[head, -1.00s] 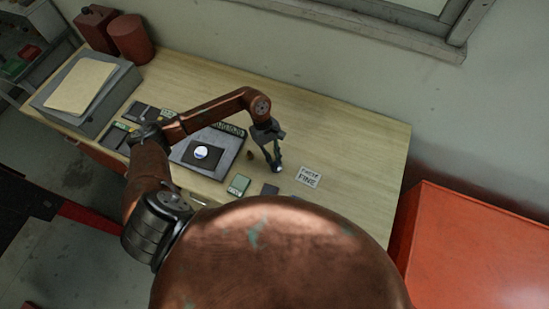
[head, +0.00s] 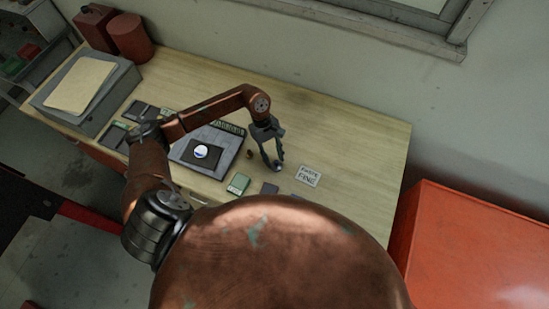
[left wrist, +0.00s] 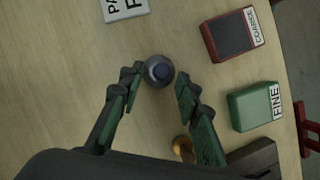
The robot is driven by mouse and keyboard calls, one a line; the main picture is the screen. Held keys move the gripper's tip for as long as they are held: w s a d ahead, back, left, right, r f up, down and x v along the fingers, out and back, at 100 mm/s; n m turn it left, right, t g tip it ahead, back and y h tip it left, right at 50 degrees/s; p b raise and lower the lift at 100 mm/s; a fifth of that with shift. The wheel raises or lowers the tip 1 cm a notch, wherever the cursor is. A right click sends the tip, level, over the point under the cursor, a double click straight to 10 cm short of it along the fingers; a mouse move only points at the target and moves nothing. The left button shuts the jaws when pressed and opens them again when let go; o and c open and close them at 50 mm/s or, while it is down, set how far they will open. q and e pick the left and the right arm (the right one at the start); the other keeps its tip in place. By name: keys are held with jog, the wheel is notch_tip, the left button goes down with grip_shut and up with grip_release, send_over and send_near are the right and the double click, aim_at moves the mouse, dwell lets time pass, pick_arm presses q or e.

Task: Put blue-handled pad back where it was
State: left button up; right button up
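My left gripper (left wrist: 155,86) is open, pointing down, with one finger on each side of the pad and gaps between. My right gripper is not in view.
A green block labelled FINE (left wrist: 255,106) and a dark red block labelled COARSE (left wrist: 230,38) lie near the front edge. A small brass piece (left wrist: 183,147) is close to a finger. A grey tray (head: 226,160) holds a dark plate with a white disc (head: 201,152). The table's right side is clear.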

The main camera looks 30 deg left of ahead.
pick_arm(q)
jog(key=b+v, duration=0.2)
jog(key=v, duration=0.9)
jog(key=shift+r, duration=0.25)
jog(key=shift+w, duration=0.1)
